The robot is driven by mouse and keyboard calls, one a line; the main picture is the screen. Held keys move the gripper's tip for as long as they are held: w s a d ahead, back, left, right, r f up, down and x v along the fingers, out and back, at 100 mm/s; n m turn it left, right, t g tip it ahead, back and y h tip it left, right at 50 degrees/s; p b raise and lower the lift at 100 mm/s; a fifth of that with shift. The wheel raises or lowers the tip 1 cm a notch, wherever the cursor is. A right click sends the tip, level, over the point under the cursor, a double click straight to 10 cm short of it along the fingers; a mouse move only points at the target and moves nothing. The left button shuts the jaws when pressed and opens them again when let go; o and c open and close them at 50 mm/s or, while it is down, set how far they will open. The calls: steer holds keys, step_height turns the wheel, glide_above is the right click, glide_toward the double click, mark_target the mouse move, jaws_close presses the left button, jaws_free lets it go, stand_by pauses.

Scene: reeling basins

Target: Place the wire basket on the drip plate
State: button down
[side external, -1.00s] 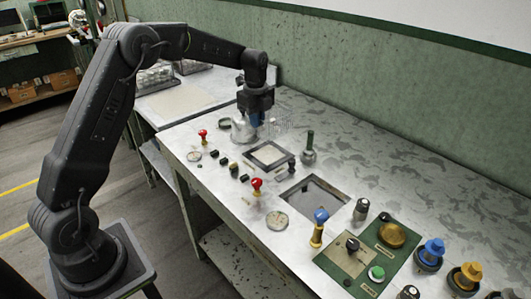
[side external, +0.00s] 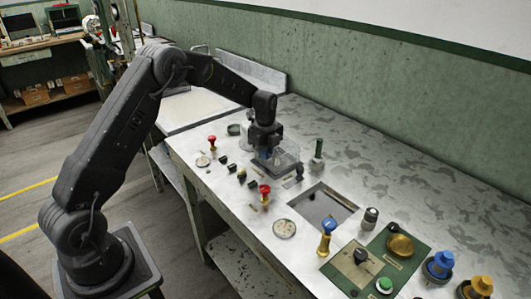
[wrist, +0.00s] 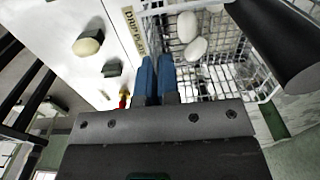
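The wire basket (side external: 288,153) is a pale mesh box directly below and beside my gripper (side external: 266,150), over the framed drip plate area at the back middle of the bench. In the wrist view, the basket (wrist: 222,78) fills the right side, with white oval cocoons inside. My gripper's blue fingers (wrist: 156,72) are close together at the basket's near left edge and appear to pinch it. A "DRIP PLATE" label (wrist: 133,30) lies just left of the basket. The plate is mostly hidden by basket and gripper; I cannot tell whether the basket touches it.
A red-topped lever (side external: 264,193) and small dark knobs stand in front of the basket. A grey post (side external: 318,152) stands to its right, close by. A recessed square basin (side external: 322,205) and a green control panel (side external: 378,258) are further right. The bench behind is clear.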

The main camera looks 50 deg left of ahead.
steer(key=shift+f, duration=0.15)
steer(key=c, duration=1.4)
jaws_free()
steer(key=shift+o, duration=0.2)
step_height(320, 180, up, 12)
steer(key=shift+r, duration=0.2)
